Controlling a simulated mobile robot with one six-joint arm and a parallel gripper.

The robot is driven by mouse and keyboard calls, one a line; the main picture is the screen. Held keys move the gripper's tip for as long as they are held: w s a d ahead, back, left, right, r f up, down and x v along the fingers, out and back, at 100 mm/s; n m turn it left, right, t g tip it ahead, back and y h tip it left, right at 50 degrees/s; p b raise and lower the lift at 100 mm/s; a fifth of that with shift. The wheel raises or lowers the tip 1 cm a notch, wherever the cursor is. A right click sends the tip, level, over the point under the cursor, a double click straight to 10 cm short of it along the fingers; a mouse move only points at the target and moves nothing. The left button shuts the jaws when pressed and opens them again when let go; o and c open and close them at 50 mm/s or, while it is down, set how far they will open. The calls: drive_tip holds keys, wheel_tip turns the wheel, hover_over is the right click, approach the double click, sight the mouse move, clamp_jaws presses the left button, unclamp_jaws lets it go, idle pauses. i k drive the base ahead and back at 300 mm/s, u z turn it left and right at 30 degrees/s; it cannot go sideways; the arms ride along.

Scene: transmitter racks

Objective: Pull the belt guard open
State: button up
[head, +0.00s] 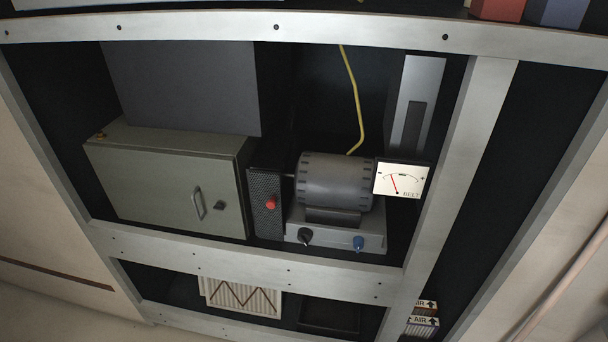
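The belt guard (264,217) appears to be the narrow dark mesh panel with a red knob (271,202) on its front, in the middle of the rack. It stands upright between a grey-green cabinet and a grey motor (336,183), and looks closed against the motor's left end. Any belt behind it is hidden. A white gauge (403,179) marked BELT, with a red needle, is right of the motor. My gripper is not in view.
The grey-green cabinet (165,185) with a handle fills the left bay. A black knob (305,236) and a blue knob (359,243) are on the motor's base. Metal rack rails frame the bay. A pleated filter (241,297) and AIR-marked boxes (423,318) sit below.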

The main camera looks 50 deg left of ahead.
sight(265, 185)
drive_tip(key=u, duration=0.1)
drive_tip(key=k, duration=0.1)
drive_tip(key=u, duration=2.25)
drive_tip(key=i, duration=0.45)
drive_tip(key=u, duration=0.25)
drive_tip(key=k, duration=0.45)
drive_tip(key=z, duration=1.05)
drive_tip(key=i, duration=0.65)
drive_tip(key=u, duration=0.05)
